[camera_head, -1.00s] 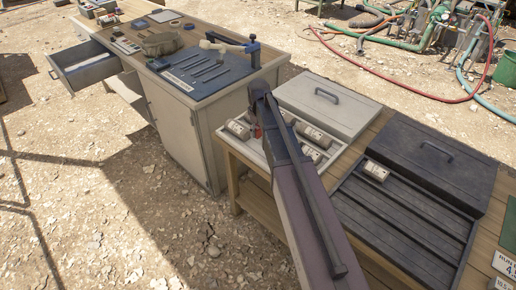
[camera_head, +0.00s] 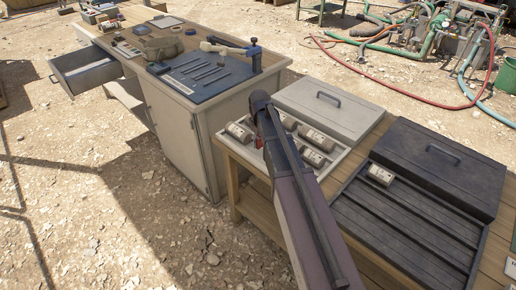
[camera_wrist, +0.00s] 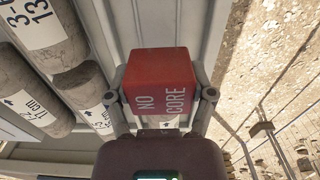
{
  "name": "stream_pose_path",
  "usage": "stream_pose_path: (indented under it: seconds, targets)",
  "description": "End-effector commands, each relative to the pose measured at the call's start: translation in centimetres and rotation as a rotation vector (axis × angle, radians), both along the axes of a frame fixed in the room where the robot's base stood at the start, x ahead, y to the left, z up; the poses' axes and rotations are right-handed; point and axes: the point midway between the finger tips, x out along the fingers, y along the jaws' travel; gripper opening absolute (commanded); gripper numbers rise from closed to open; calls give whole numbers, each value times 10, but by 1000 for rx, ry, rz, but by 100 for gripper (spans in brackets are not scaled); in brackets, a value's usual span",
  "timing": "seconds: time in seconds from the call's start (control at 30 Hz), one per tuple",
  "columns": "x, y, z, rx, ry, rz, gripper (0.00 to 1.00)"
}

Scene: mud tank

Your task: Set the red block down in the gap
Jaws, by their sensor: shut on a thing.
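The red block (camera_wrist: 160,70), lettered "NO CORE", is held between both fingers of my gripper (camera_wrist: 160,96) in the wrist view. A small red part of it (camera_head: 258,143) shows beside my arm in the head view. It is over the pale core tray (camera_head: 347,151), near the tray's left side. Grey labelled cores (camera_wrist: 45,40) lie to the left of the block in the wrist view. A bare pale strip of the tray (camera_wrist: 125,22) shows behind the block. My arm hides part of the tray, and I cannot tell whether the block touches it.
A pale closed lid (camera_head: 320,105) lies behind the tray. To the right are a dark grooved tray (camera_head: 400,225) with one core (camera_head: 380,174) and a dark lid (camera_head: 435,165). A cabinet bench (camera_head: 180,130) with tools stands at the left. Ground lies beyond the table edge.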

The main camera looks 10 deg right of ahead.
Motion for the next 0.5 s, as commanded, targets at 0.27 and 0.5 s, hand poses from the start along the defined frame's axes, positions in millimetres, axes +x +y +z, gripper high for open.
stream_pose_path:
  seconds: [0.27,0.5]
  targets:
    - [0,0,-24,0,0,-1,23]
    - [0,-1,-36,0,0,-1,23]
